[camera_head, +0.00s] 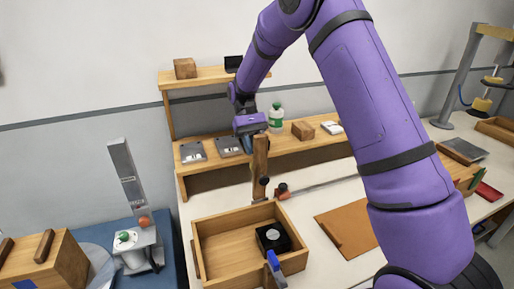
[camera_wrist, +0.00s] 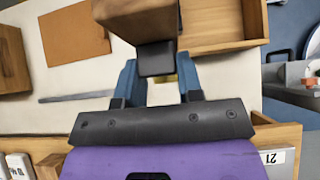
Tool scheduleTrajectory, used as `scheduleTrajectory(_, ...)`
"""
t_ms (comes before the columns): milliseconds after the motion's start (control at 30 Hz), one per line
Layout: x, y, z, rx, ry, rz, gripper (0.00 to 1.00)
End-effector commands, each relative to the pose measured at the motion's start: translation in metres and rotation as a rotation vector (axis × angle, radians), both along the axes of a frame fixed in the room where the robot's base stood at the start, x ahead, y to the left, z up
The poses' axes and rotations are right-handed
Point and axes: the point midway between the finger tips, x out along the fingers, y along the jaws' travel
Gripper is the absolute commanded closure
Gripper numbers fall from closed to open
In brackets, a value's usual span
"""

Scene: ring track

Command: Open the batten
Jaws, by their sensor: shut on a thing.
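The batten is a dark brown wooden bar (camera_head: 260,158). It stands roughly upright behind the open wooden box, with a black knob near its lower end. In the wrist view the batten's wooden end (camera_wrist: 138,20) fills the top centre, with a dark block below it. My gripper (camera_head: 252,130) is at the batten's upper end. In the wrist view its two blue fingers (camera_wrist: 158,82) stand either side of the dark block, shut on the batten. The exact finger contact is partly hidden.
An open wooden box (camera_head: 199,255) holding a black block (camera_head: 273,238) stands in front of the batten. A red fitting (camera_head: 282,190) and a thin rod lie beside it. A brown board (camera_head: 345,227) lies to the right.

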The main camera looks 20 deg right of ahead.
Motion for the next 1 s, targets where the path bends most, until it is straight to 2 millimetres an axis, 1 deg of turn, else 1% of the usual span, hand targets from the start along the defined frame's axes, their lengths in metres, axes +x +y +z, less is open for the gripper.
scheduleTrajectory(33,0.0013,-0.0002,-0.0041,-0.001,0.000,-0.001,1.00)
scheduleTrajectory(100,0.0024,-0.0002,-0.0049,-0.001,0.000,-0.001,1.00)
scheduleTrajectory(667,0.0040,-0.0001,-0.0063,-0.001,0.001,0.000,1.00)
scheduleTrajectory(700,0.0039,-0.0001,-0.0063,-0.001,0.002,0.000,0.59)
scheduleTrajectory(767,0.0039,-0.0001,-0.0060,-0.001,0.002,0.001,0.45)
scheduleTrajectory(800,0.0039,-0.0001,-0.0056,-0.001,0.002,0.001,0.40)
scheduleTrajectory(1000,0.0041,0.0000,-0.0044,-0.001,0.001,0.001,0.40)
